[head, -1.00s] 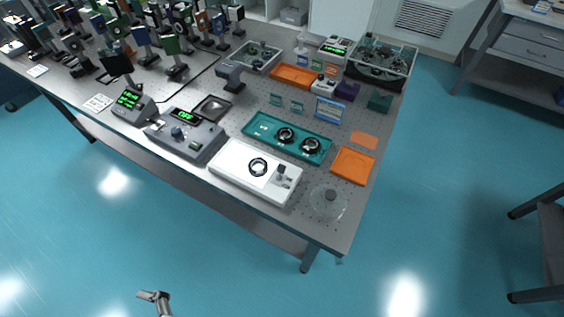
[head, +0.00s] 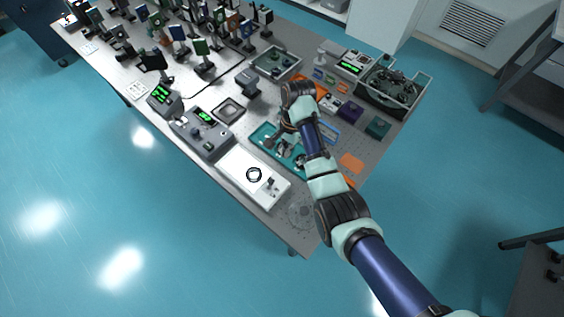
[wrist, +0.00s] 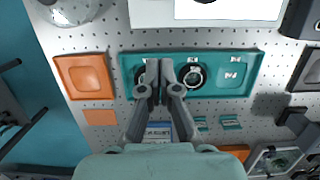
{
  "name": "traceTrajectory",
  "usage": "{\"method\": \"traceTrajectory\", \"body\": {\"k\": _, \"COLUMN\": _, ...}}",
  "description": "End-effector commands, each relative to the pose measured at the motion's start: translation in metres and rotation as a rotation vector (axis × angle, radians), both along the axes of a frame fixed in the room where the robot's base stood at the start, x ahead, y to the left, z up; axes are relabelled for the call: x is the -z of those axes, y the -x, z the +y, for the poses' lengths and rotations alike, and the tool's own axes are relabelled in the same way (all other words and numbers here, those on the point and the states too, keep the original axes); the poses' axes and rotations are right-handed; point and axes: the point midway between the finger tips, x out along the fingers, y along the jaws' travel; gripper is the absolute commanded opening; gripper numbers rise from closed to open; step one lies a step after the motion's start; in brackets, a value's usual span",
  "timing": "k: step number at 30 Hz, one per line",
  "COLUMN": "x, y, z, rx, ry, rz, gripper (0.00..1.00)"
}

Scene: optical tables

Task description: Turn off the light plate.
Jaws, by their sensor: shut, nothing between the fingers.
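The light plate (head: 238,166) is a white box near the table's front edge, with a bright white panel carrying a black ring (head: 253,174). A small dark knob or switch (head: 271,185) stands at its right end. In the wrist view the light plate (wrist: 150,13) is cut off by the top edge and its switch is not clearly visible. My gripper (head: 269,143) is above the teal tray, behind the light plate and apart from it. In the wrist view my gripper (wrist: 159,66) is shut and empty, its fingertips over the tray.
The teal tray (wrist: 222,87) holds two black ring mounts. An orange tray (wrist: 83,75) sits beside it, and a clear round disc (head: 303,213) lies near the table corner. A grey control box (head: 213,140) with a green display stands left of the light plate.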

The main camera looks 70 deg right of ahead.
Motion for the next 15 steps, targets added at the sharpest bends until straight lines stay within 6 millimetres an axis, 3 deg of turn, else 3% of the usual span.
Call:
{"method": "traceTrajectory", "body": {"k": 11, "x": 0.003, "y": 0.003, "z": -0.001, "rx": 0.013, "ry": -0.010, "rz": 0.006, "gripper": 0.00}}
{"method": "traceTrajectory", "body": {"k": 15, "x": 0.017, "y": 0.002, "z": 0.002, "rx": 0.012, "ry": -0.011, "rz": 0.007, "gripper": 0.00}}
